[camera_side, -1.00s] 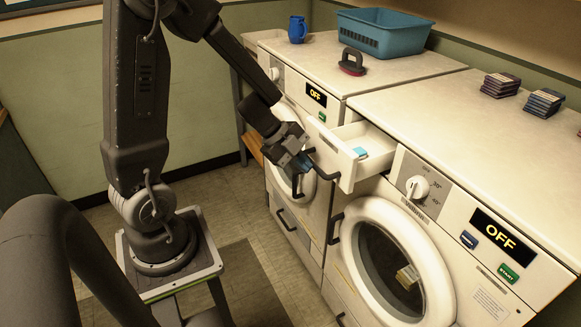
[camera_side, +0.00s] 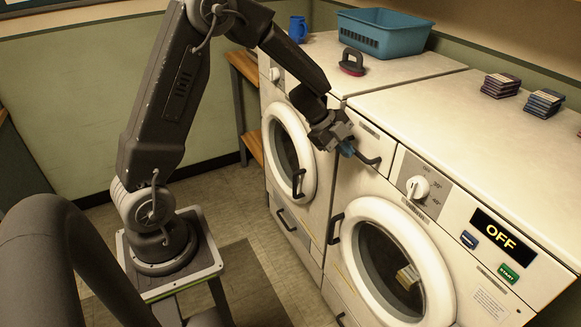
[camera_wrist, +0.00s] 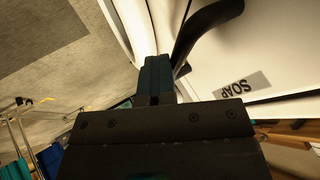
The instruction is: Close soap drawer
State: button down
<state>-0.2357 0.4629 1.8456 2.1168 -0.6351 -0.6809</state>
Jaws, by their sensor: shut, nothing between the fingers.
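The soap drawer (camera_side: 371,136) is at the upper left of the right-hand washing machine. Its front looks flush with the machine's face. Its dark handle (camera_side: 367,158) sticks out from the front. My gripper (camera_side: 347,148) is shut and empty, with its fingertips at the drawer front beside the handle. In the wrist view the shut fingers (camera_wrist: 158,75) point at the white drawer front, next to the dark handle (camera_wrist: 205,28) and the SOAP label (camera_wrist: 248,86). I cannot tell whether the fingertips touch the front.
The right machine's round door (camera_side: 392,262) is shut below, and a dial (camera_side: 417,188) sits right of the drawer. A second machine (camera_side: 290,150) stands at the left.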

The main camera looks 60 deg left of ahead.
jog(key=shift+w, duration=0.2)
jog(key=s+a+r, duration=0.4)
jog(key=s+r, duration=0.3)
jog(key=s, duration=0.2)
notch_tip(320, 180, up, 12)
jog(key=d+n+t+y, duration=0.3)
jog(key=n+t+y, duration=0.45)
jog(key=n, duration=0.25)
jog(key=s+d+f+n+g+h, duration=0.1)
jog(key=s+d+n+g, duration=0.2)
jog(key=s, duration=0.5)
jog(key=s+d+f+n+g+h, duration=0.1)
jog(key=s+d+f+n+g, duration=0.1)
jog(key=s+d+g, duration=0.3)
jog(key=s+d+n, duration=0.1)
jog(key=s+d, duration=0.1)
jog(key=s, duration=0.2)
jog(key=shift+s+d+f, duration=0.2)
jog(key=shift+d+f, duration=0.05)
jog(key=shift+d, duration=0.1)
jog(key=shift+h, duration=0.25)
